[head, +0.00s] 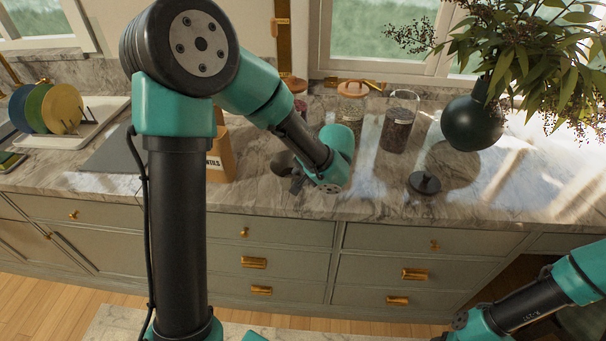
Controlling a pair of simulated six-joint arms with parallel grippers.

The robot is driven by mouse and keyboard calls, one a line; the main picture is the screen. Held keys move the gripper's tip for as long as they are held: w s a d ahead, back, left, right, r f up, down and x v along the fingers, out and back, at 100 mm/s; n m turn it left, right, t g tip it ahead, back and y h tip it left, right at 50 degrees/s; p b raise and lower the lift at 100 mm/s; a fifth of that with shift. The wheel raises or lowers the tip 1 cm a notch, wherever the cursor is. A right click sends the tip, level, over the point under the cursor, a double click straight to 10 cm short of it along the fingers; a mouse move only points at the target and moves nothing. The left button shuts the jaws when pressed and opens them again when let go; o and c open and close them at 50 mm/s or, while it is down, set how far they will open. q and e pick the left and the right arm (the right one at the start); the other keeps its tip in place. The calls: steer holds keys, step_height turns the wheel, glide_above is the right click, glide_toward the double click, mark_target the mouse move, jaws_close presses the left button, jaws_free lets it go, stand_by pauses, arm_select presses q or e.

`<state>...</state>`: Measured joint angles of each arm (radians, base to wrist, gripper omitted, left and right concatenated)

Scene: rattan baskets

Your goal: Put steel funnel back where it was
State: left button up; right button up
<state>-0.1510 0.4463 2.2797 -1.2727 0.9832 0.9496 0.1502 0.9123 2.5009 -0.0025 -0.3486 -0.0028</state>
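A grey, rounded metal piece, which looks like the steel funnel (282,163), shows on the counter side of my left wrist, beside the brown bag. My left gripper (297,182) is right at it, low over the front part of the marble counter. The fingers are small, dark and partly hidden by the wrist, so I cannot tell whether they are open or shut on the funnel. I also cannot tell whether the funnel rests on the counter.
A brown bag (220,155) stands left of the funnel. Glass jars (398,128) stand behind and right of my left wrist. A black lid (424,183) lies near the counter's front edge. A dark vase (471,123) with branches is at right; plates (62,107) stand at far left.

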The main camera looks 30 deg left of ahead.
arm_select(q)
steer(key=shift+r, duration=0.1)
steer(key=v, duration=1.2)
